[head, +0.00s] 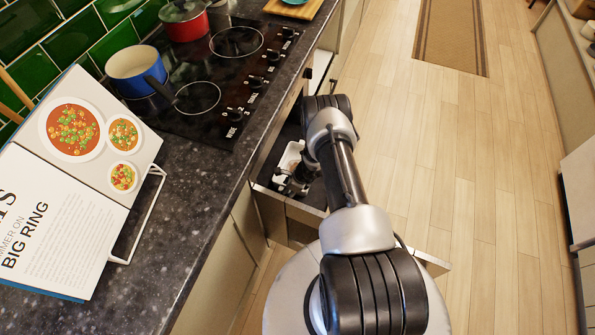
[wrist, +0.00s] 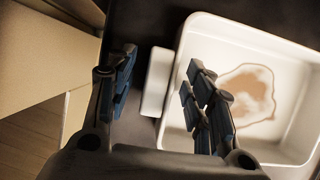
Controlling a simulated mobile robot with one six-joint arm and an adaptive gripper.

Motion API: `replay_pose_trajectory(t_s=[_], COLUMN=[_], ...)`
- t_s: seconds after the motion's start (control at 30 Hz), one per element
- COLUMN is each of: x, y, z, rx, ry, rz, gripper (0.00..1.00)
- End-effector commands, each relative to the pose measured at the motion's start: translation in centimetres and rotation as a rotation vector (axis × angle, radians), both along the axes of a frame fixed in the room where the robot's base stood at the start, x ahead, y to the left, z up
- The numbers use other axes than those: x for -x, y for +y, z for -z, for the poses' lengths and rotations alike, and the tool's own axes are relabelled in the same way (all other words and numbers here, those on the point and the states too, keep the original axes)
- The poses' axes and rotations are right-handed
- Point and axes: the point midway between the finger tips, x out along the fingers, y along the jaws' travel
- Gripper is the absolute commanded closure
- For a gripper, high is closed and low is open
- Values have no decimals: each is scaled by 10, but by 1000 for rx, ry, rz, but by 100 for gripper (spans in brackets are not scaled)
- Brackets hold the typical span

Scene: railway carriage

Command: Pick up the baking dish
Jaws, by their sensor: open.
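The white baking dish (wrist: 295,95) sits in an open drawer, with a brown stain on its inner floor; it also shows in the head view (head: 291,154), partly hidden by my arm. A short tab handle (wrist: 155,80) sticks out from its left side in the wrist view. My gripper (wrist: 162,66) is open, its fingers on either side of this handle. The left finger is outside the dish, and the right finger appears over or inside its near wall. Whether either finger touches the dish is unclear.
The open drawer (head: 303,208) lies below the dark counter (head: 195,200), close to my arm. A cooktop (head: 215,75) holds a blue pot (head: 136,75) and a red pot (head: 186,25). An open cookbook (head: 75,180) stands nearby. The wooden floor (head: 470,190) at right is clear.

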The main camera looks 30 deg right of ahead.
Motion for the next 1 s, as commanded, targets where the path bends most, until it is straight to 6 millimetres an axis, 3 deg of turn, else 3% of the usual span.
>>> replay_pose_trajectory(t_s=[0.13, 0.83, 1.0], x=[0, 0, 1], y=[0, 0, 0], z=[-1, -1, -1], rx=[0, -1, -1], ry=[0, 1, 1], rz=[0, 0, 0], gripper=[52, 99, 100])
